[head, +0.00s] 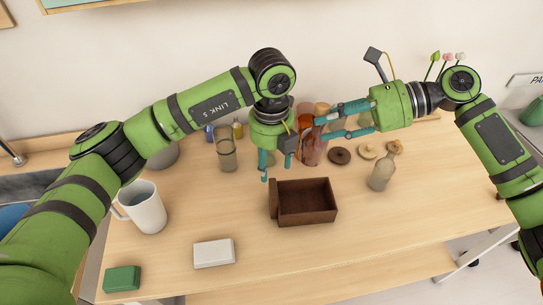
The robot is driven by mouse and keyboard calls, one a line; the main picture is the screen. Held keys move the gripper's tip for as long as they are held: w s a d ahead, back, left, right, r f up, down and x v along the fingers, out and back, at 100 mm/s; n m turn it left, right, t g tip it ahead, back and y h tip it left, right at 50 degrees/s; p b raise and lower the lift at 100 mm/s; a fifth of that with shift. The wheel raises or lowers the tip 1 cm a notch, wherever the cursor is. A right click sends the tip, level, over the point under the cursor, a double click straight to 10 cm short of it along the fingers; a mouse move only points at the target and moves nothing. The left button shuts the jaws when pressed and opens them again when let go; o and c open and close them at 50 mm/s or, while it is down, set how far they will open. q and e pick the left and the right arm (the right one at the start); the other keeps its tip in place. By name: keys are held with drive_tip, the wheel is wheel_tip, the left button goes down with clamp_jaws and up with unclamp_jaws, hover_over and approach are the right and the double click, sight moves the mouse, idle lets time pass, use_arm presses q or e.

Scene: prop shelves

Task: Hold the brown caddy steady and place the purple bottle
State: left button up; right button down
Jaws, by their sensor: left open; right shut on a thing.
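The brown caddy (322,213) is an open wooden box near the middle of the table, with a taller wall on its left. My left gripper (275,171) points down just behind the caddy's left end, open; I cannot tell whether it touches the caddy. My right gripper (319,127) reaches in from the right, shut around a reddish-purple glass bottle (312,152) that is upright behind the caddy. This bottle appears to be the purple one. My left gripper hides part of it, and I cannot tell whether its base is on the table.
A clear bottle (382,174) stands right of the caddy, with brown rings (339,155) behind. A glass (227,157), small bottles and a white mug (146,208) stand left. A white box (214,253) and green box (122,279) lie in front. The right front is clear.

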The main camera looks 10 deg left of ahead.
sight(271, 187)
use_arm(q)
wheel_tip(271, 187, down, 11)
drive_tip(key=shift+f, duration=0.1)
idle(0.3)
drive_tip(key=shift+c, duration=1.3)
drive_tip(key=shift+c, duration=0.4)
clamp_jaws()
use_arm(e)
drive_tip(key=shift+a, duration=0.1)
